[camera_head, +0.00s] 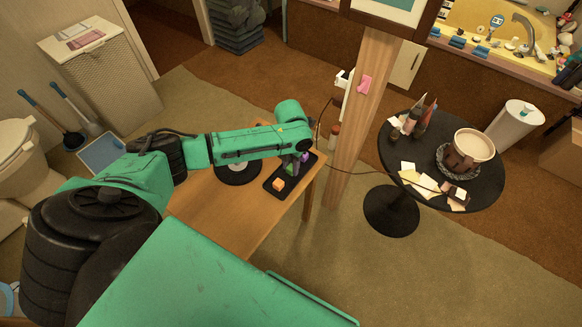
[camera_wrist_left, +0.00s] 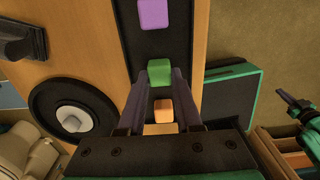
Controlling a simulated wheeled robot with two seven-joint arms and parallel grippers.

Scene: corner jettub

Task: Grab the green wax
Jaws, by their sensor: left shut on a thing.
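The green wax (camera_head: 289,169) is a small block on a long black tray (camera_head: 271,187) on the wooden table. In the left wrist view the green wax (camera_wrist_left: 159,71) sits between the two fingertips of my left gripper (camera_wrist_left: 160,80), which is shut on it. In the head view my left gripper (camera_head: 291,163) points down over the tray and partly covers the green wax. An orange block (camera_head: 278,184) and a purple block (camera_head: 304,157) lie on either side of it on the tray. I cannot tell any gap between the green wax and the tray.
A black disc with a pale centre (camera_wrist_left: 73,119) lies on the table beside the tray. A wooden post (camera_head: 362,115) stands just right of the table (camera_head: 235,230). A round black table (camera_head: 440,130) with a bowl, bottles and papers stands farther right.

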